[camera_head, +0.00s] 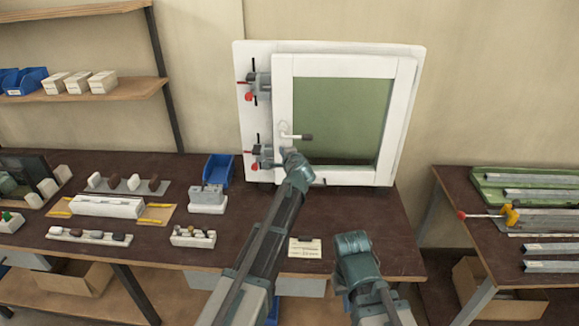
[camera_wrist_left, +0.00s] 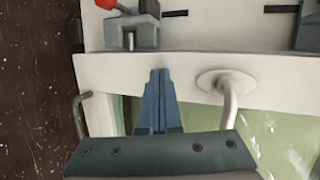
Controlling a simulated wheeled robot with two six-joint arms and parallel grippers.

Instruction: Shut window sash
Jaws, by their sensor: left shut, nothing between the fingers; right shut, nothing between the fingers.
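The white window sash (camera_head: 283,92) with its greenish pane (camera_head: 340,110) stands upright in front of a white board (camera_head: 415,60) at the back of the bench. Its handle (camera_head: 297,136) is on the left stile and also shows in the left wrist view (camera_wrist_left: 230,95). My left gripper (camera_head: 290,153) is at the lower part of that stile, just below the handle. In the left wrist view its shut, empty fingers (camera_wrist_left: 159,74) point at the white stile, beside the handle; I cannot tell whether they touch. Any gap behind the sash is unclear. My right arm is low at front; its fingers do not show.
Two toggle clamps with red tips, upper (camera_head: 257,85) and lower (camera_head: 260,155), sit left of the sash. A blue bin (camera_head: 218,169), a grey block (camera_head: 207,199) and small-part trays occupy the bench's left. The bench right of my left arm is mostly clear.

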